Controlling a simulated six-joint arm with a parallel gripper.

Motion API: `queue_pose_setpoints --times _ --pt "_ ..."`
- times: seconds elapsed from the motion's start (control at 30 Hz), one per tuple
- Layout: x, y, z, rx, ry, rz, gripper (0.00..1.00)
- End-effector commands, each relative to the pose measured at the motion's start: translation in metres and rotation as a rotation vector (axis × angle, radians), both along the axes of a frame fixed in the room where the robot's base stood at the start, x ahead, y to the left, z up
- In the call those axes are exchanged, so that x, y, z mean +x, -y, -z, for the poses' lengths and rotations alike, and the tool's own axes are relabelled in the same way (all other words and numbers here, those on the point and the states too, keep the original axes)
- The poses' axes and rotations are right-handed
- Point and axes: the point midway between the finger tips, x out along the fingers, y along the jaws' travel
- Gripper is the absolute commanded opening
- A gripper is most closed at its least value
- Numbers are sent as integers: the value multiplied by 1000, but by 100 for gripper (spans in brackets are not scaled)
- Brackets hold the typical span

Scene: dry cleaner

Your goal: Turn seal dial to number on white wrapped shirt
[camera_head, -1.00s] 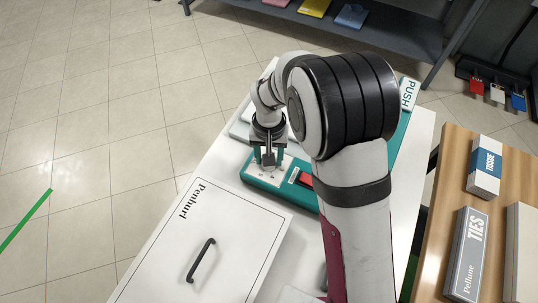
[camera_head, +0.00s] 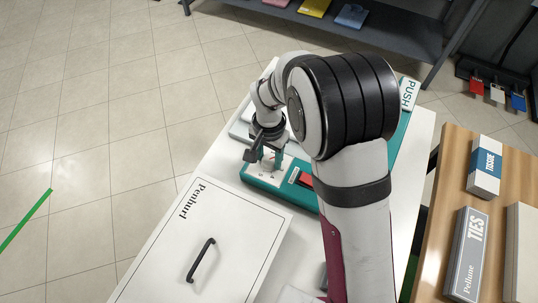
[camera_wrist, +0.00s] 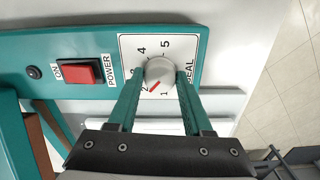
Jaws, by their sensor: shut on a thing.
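The seal dial (camera_wrist: 158,70) is a round grey knob on a white panel (camera_wrist: 128,44) marked SEAL, on the teal sealer (camera_head: 262,187). My gripper (camera_wrist: 159,75) is shut on the knob, one teal finger on each side; in the head view my gripper (camera_head: 267,162) is low over the panel. The knob's red line points down-left in the wrist view, close to a partly hidden figure that looks like 2. The figures 1, 4 and 5 show; 3 is hard to make out. I cannot make out a white wrapped shirt or its number.
A red power switch (camera_wrist: 82,73) is beside the panel. A white lidded box (camera_head: 215,235) marked Penhurl with a black handle lies close in front. A PUSH plate (camera_head: 408,93) is at the sealer's far end. A wooden table (camera_head: 436,215) with boxes is at right.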

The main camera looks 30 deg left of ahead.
Motion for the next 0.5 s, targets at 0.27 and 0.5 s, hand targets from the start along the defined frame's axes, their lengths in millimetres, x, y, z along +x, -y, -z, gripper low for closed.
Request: queue_pose_setpoints --times 0.27,0.5 --pt "0 0 0 0 -1 0 0" --pt "0 0 0 0 0 -1 80"
